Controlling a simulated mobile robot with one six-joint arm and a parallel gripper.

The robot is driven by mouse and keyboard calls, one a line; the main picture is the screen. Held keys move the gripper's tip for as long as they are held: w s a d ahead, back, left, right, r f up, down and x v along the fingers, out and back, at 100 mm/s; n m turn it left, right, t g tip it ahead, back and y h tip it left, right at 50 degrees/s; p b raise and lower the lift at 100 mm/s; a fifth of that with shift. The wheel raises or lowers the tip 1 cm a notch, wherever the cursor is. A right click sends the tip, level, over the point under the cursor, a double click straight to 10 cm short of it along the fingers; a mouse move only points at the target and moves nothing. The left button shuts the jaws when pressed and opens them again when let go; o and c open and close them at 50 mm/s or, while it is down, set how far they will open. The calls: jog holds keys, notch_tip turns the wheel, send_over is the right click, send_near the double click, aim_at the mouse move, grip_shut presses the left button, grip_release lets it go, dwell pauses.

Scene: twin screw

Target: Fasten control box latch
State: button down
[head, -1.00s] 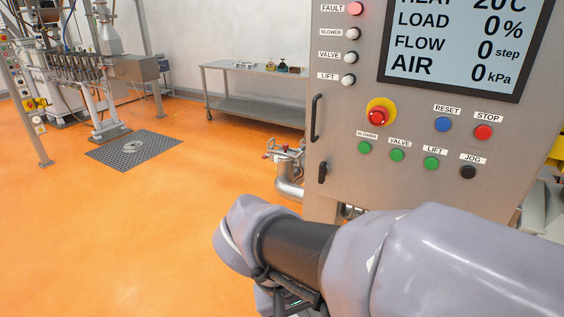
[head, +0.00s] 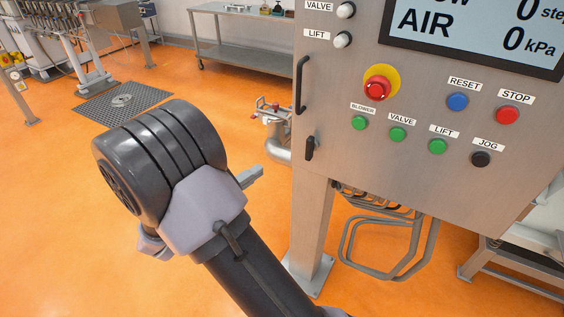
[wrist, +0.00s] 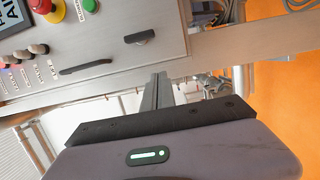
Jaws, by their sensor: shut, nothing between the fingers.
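The control box (head: 345,155) is a grey metal cabinet at the right in the head view. Its latch (head: 309,148) is a small black piece low on the left edge, roughly upright there. The latch also shows in the wrist view (wrist: 139,38), where the picture is turned on its side. A longer black pull handle (head: 300,85) sits above the latch. My gripper (head: 258,173) is to the left of the latch in the head view, its fingers pointing toward the box. In the wrist view its fingers (wrist: 157,82) are together and empty, apart from the latch.
The box front carries a red emergency button (head: 377,89) on yellow and several coloured buttons. A metal leg (head: 312,240) and cable loops (head: 385,250) are below the box. A steel pipe fitting (head: 277,130) stands behind its left edge.

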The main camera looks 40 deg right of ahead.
aim_at(315, 139)
jog(key=d+b, duration=0.1)
jog(key=d, duration=0.2)
jog(key=s+d+b, duration=0.1)
jog(key=d, duration=0.3)
jog(key=s+d, duration=0.1)
jog(key=d, duration=0.3)
jog(key=shift+s+b, duration=0.15)
jog(key=shift+b, duration=0.25)
